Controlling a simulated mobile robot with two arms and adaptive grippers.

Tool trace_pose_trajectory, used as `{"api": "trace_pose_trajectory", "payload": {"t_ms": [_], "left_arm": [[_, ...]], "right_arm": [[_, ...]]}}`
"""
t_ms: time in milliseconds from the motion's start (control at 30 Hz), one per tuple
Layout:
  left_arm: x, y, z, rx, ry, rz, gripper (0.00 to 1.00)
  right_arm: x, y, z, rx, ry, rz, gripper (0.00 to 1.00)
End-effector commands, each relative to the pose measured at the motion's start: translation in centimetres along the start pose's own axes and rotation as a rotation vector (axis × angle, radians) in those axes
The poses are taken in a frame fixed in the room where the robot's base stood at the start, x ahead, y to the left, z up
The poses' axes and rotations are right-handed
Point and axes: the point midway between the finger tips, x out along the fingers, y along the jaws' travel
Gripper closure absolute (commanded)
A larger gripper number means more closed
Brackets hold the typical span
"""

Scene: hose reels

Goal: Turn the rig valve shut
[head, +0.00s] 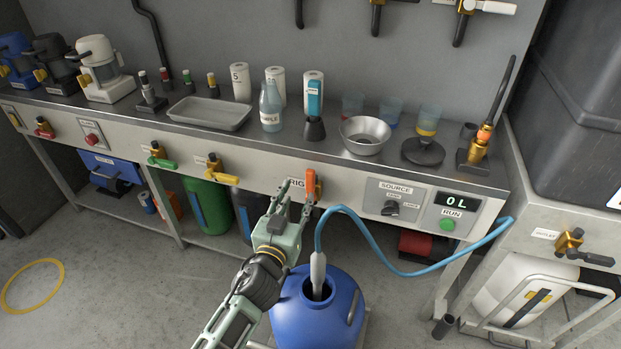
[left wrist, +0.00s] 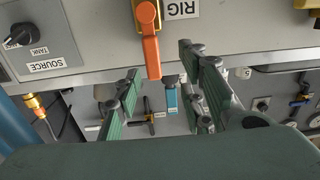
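The rig valve has an orange lever (head: 312,186) on the front panel of the bench, beside the RIG label (head: 296,184). The lever stands about upright in the head view. In the left wrist view the lever (left wrist: 151,55) shows in front of the panel, beside the RIG label (left wrist: 183,8). My left gripper (head: 296,190) is open just in front of the valve. In the left wrist view its fingers (left wrist: 162,88) are spread on both sides of the lever's line, with visible gaps. I cannot tell how deep the lever lies between them. My right gripper is not in view.
A blue drum (head: 318,315) stands below the valve, with a grey nozzle (head: 318,272) on a blue hose (head: 375,243) in its mouth. The source switch (head: 390,208) and a display reading 0L (head: 456,200) are to the right. Yellow (head: 220,173) and green valves (head: 160,158) are left.

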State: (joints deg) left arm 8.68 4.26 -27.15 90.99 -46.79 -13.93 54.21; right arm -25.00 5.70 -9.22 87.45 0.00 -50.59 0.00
Motion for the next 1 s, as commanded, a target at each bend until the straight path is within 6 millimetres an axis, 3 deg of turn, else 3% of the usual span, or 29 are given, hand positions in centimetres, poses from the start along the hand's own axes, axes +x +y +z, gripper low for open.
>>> {"api": "trace_pose_trajectory", "payload": {"t_ms": [100, 533, 1000], "left_arm": [[1.2, 1.0, -0.6, 0.005, 0.025, 0.035, 0.62], [7.3, 1.2, -0.7, 0.004, 0.026, 0.035, 0.62], [8.3, 1.2, -0.8, 0.004, 0.024, 0.035, 0.65]], "right_arm": [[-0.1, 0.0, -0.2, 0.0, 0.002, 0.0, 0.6], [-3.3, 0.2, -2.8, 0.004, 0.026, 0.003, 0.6], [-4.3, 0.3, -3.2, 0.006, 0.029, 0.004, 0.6]]}}
